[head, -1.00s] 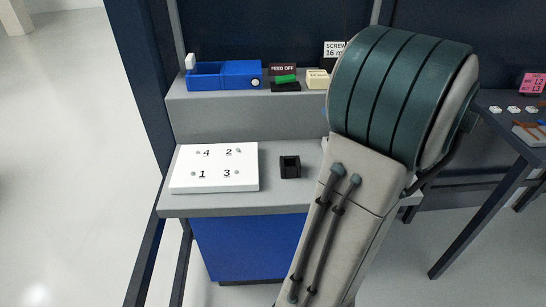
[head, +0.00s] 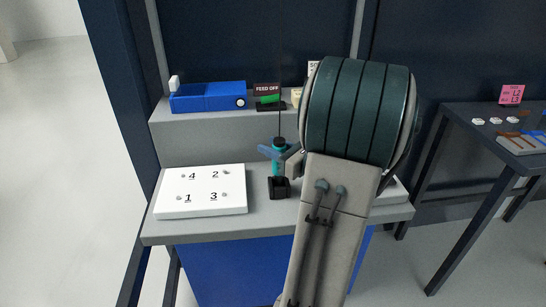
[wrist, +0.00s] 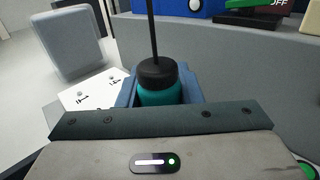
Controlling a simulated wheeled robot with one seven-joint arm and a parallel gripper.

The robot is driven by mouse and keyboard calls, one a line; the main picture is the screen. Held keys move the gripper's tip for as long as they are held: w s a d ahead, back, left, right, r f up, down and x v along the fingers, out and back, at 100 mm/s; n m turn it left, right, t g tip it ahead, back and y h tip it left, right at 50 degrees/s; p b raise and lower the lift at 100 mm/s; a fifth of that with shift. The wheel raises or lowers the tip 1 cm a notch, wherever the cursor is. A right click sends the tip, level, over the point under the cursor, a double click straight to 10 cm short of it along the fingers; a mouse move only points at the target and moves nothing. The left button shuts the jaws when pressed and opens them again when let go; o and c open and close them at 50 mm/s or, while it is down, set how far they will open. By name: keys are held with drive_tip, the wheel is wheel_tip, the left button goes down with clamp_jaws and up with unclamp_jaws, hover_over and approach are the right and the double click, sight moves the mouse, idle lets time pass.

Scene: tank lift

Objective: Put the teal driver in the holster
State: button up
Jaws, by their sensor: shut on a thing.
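The teal driver (head: 276,167) is upright in my gripper (head: 276,153), with a black cap on top and a thin dark cord rising from it. My gripper's blue fingers are shut around its upper body. The black holster (head: 279,188) stands on the bench, right of the white board. The driver's lower end is at the holster's top in the head view; I cannot tell whether it is inside or just above or behind. In the wrist view the driver (wrist: 168,90) sits between the fingers (wrist: 160,98); its lower end and the holster are hidden.
The white numbered board (head: 201,191) lies left of the holster. A raised grey shelf (head: 205,131) behind carries a blue box (head: 208,97) and a FEED OFF sign (head: 267,89). My arm covers the bench's right part. A dark side table (head: 500,135) stands at right.

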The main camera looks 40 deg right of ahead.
drive_tip(key=shift+f, duration=1.2)
drive_tip(key=shift+f+b, duration=0.2)
drive_tip(key=shift+b, duration=0.1)
drive_tip(key=o, duration=1)
